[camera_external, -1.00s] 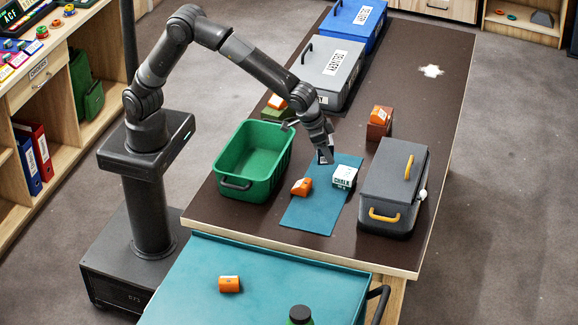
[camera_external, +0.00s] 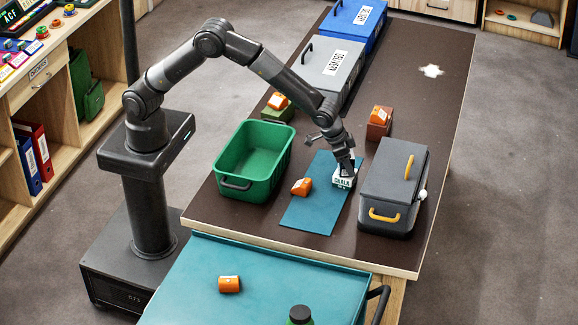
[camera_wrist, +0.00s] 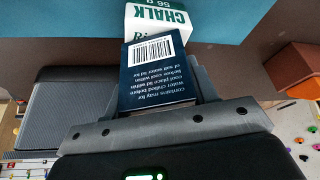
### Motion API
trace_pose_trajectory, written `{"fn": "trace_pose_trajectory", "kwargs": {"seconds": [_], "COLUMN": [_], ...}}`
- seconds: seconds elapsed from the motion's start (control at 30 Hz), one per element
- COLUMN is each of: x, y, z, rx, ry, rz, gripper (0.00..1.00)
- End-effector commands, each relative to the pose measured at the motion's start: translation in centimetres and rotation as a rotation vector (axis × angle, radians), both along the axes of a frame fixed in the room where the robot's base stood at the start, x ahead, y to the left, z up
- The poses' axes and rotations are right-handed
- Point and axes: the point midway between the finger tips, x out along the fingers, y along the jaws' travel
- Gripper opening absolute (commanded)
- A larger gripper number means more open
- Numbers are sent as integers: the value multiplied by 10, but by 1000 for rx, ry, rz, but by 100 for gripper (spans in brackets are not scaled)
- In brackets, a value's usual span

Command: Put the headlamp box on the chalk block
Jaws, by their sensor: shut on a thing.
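My gripper (camera_external: 346,163) is shut on a dark blue box (camera_wrist: 158,72) with a white barcode label and small print, which I take to be the headlamp box. The white chalk block (camera_external: 343,179) with green lettering sits on the right part of the blue mat (camera_external: 313,215). My gripper is right above the block and hides its top in the external view. In the wrist view the chalk block (camera_wrist: 158,22) shows just beyond the box, which partly covers it. I cannot tell whether the two touch.
An orange item (camera_external: 301,187) lies left of the chalk block on the mat. A green bin (camera_external: 232,187) stands to the left. A dark grey case (camera_external: 385,213) with yellow handles stands close on the right. A red-brown block (camera_external: 379,131) with an orange item is behind.

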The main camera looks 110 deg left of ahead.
Motion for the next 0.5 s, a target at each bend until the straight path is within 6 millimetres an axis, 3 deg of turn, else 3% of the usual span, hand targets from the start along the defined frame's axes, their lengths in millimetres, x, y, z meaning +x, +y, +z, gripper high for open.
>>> {"fn": "trace_pose_trajectory", "kwargs": {"seconds": [0.27, 0.3, 0.5], "x": [0, 0, 0], "y": [0, 0, 0], "z": [-3, -2, -2], "rx": [0, 0, 0], "ry": [0, 0, 0], "rz": [0, 1, 1], "gripper": [27, 56, 72]}}
